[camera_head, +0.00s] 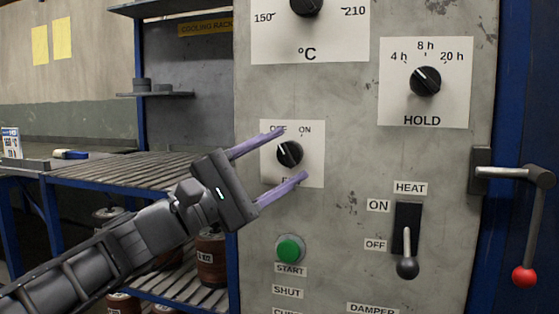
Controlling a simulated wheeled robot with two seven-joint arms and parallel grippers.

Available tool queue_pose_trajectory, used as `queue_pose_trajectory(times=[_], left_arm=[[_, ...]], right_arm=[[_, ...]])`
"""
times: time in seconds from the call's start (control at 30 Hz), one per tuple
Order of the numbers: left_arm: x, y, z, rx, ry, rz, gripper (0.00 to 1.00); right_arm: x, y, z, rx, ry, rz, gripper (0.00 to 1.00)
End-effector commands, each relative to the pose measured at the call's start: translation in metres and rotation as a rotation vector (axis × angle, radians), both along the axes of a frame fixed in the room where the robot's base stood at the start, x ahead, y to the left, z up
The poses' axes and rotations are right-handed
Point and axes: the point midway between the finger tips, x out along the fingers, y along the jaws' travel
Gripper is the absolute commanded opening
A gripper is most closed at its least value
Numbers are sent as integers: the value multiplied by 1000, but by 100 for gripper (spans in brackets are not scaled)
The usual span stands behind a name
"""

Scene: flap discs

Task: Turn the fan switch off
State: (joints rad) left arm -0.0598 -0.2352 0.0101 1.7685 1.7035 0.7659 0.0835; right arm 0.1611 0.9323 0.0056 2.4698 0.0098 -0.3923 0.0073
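The fan switch (290,154) is a round black knob on a white plate marked OFF and ON, on the grey panel. Its white pointer line appears to slant up and left, toward the OFF side. The label below it is mostly hidden by my lower finger; only an F shows. My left gripper (295,153) comes in from the left. Its two purple fingers are spread wide, one above and one below the knob in the picture, with gaps to it. I cannot tell how far the fingertips are from the panel. My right gripper is not in view.
Below the fan switch is a green START button (289,249). To the right are the HEAT lever (407,255), with its handle down at OFF, the HOLD dial (425,81) and a red-balled door handle (524,277). A slatted cooling rack (130,172) stands left.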

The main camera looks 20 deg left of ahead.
Motion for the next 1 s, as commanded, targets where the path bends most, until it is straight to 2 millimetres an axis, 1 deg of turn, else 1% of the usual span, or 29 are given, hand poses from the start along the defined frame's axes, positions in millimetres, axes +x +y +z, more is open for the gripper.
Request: queue_pose_trajectory(times=[0.23, 0.37, 0.8, 1.0], left_arm=[[-1, 0, 0, 0, -1, 1, 61], [-5, 5, -2, 1, -1, 2, 61], [-47, 47, -24, -1, -1, 2, 61], [-53, 51, -29, 0, -1, -1, 61]], right_arm=[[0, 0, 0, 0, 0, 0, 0], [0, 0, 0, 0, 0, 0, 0], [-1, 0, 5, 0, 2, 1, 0], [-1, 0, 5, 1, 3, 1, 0]])
